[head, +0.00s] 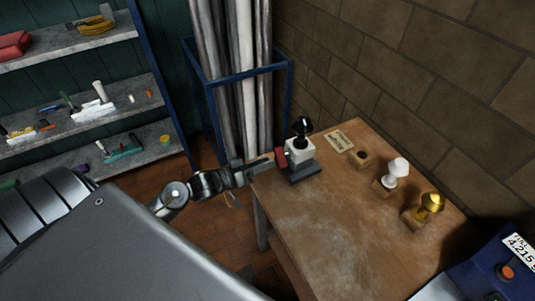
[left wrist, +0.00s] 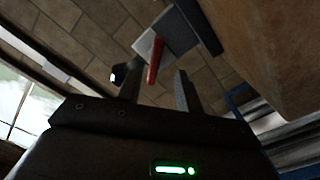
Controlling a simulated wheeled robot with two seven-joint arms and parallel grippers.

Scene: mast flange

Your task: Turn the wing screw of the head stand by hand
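The head stand is a white block (head: 300,152) on a dark grey base (head: 304,173), with a black rounded head (head: 302,125) on top. Its red wing screw (head: 281,156) sticks out on the left side, facing my left gripper (head: 264,162). In the left wrist view the red wing (left wrist: 156,60) shows between and just ahead of the two spread fingers (left wrist: 160,82), with gaps on both sides and no visible contact. The black head (left wrist: 121,73) is partly behind the left finger. My left gripper is open and empty. My right gripper is not in view.
The stand is near the wooden table's (head: 330,225) back left corner. A card (head: 341,141), a wooden block (head: 363,159), a white knob (head: 398,168) and a gold knob (head: 432,203) are to the right. A blue frame (head: 210,115) stands behind my arm. The table's front is clear.

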